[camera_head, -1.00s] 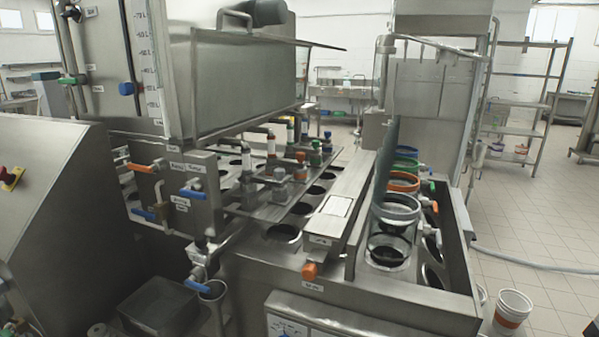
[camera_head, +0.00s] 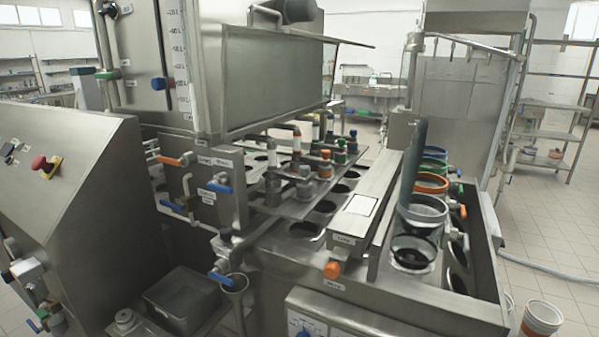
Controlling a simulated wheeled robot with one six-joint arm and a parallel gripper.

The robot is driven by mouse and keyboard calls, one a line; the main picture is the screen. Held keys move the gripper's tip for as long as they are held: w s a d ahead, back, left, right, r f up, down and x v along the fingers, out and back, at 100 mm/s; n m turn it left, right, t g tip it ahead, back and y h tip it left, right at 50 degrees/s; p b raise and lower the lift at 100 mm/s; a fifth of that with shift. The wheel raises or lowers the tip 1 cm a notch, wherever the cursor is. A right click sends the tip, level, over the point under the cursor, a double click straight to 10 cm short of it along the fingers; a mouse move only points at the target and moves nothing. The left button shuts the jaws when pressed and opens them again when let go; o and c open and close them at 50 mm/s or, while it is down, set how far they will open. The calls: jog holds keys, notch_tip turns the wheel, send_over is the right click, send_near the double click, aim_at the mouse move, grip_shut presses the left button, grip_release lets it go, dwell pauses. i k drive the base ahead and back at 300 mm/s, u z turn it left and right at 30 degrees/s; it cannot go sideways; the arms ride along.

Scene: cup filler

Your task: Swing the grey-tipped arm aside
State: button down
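In the head view, a row of short swing arms stands over the steel plate with round holes (camera_head: 300,200) in the middle of the machine. The nearest has a grey tip (camera_head: 305,173). Behind it are arms with an orange tip (camera_head: 325,155), a green tip (camera_head: 340,144) and a blue tip (camera_head: 352,135). The grey-tipped arm extends over the plate; its lower part and pivot are too small to make out. My gripper is not in view.
A sloped control cabinet with a red button (camera_head: 40,164) stands at left. Glass cylinders with a grey ring (camera_head: 422,207) and an orange ring (camera_head: 431,182) stand in a trough at right.

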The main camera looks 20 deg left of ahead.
aim_at(301, 178)
jog(key=u, duration=0.55)
jog(key=k, duration=0.75)
jog(key=u, duration=0.85)
jog(key=k, duration=0.45)
jog(key=u, duration=0.85)
jog(key=i, duration=0.9)
jog(key=z, duration=0.65)
jog(key=i, duration=0.6)
jog(key=z, duration=1.15)
jog(key=i, duration=0.4)
jog(key=z, duration=0.35)
